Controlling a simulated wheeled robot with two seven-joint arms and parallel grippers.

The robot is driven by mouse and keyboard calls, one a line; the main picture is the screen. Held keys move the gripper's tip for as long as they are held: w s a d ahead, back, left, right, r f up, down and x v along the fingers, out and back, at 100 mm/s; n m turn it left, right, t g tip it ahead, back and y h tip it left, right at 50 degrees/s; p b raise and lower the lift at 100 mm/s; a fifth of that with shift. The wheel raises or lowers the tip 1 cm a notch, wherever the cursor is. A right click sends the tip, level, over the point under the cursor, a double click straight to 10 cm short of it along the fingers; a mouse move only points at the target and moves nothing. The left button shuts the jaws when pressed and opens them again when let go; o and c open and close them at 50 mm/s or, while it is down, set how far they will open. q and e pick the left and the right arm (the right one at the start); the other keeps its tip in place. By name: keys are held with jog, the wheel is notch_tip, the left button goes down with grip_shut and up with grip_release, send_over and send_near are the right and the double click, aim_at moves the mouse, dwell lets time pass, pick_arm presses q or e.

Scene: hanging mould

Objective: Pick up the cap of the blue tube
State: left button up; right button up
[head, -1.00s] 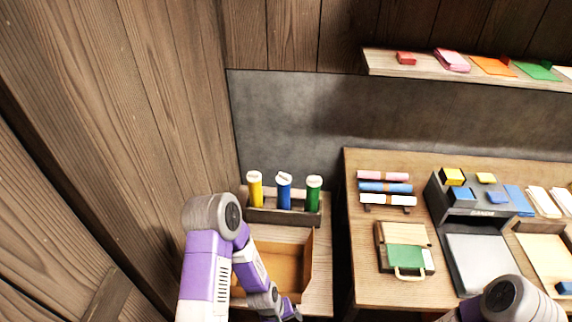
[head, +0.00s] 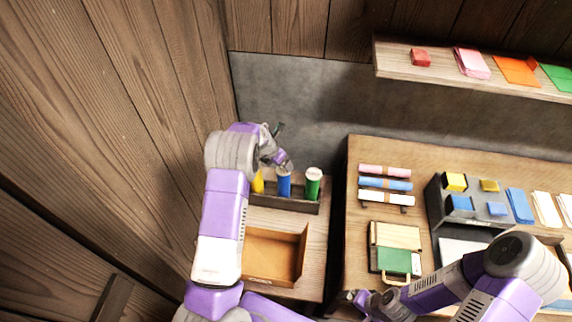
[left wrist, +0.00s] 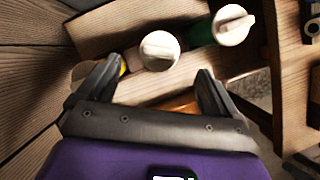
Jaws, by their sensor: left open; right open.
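The blue tube (head: 284,186) stands upright in a wooden rack, between a yellow tube (head: 258,182) and a green tube (head: 313,186). Its white cap (left wrist: 160,50) shows in the left wrist view, ahead of and between my open fingers, apart from both. In the head view my arm covers much of this cap. My left gripper (left wrist: 160,84) is open and empty above the rack. The green tube's white cap (left wrist: 233,25) lies beyond the right finger. The yellow tube is mostly hidden by the left finger. My right gripper (head: 357,298) is open and empty near the desk's front edge.
The rack (head: 270,203) stands at the back of a small wooden table beside the wall. An open wooden tray (head: 305,255) lies in front of it. The desk (head: 355,225) at right holds rolls, a green-fronted case (head: 396,260) and an organiser (head: 437,200).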

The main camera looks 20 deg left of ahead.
pick_arm(q)
jog(key=x, duration=0.7)
jog(key=shift+w, duration=0.1)
jog(key=shift+r, duration=0.1)
jog(key=c, duration=1.1)
